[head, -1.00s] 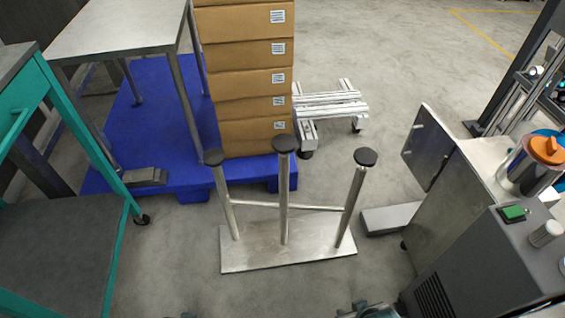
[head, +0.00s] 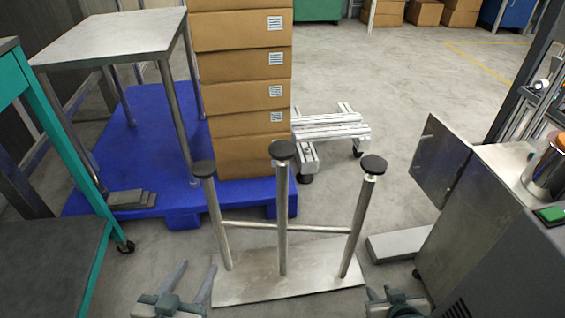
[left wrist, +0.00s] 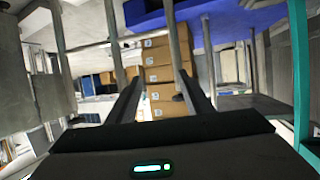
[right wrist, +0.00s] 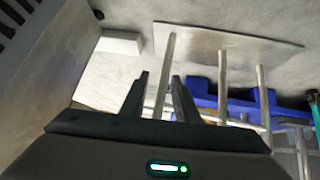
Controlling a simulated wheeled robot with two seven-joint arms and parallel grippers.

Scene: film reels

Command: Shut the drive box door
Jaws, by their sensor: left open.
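The drive box door (head: 440,160) is a flat metal panel. It stands open, swung out from the far left corner of the grey metal cabinet (head: 480,215) on the right. My left gripper (head: 198,268) is open and empty at the bottom of the head view, left of the three-post stand. My right gripper (head: 379,290) is low in the head view, left of the cabinet and well short of the door. Its fingers stand apart and empty in the right wrist view (right wrist: 160,77). The door is not clearly seen in either wrist view.
A three-post metal stand (head: 237,283) is between my grippers. A low grey block (head: 395,246) lies by the cabinet. A blue pallet (head: 130,165) carries stacked cartons (head: 240,90) and a steel table (head: 110,38). Floor is clear between the white frame (head: 330,130) and the door.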

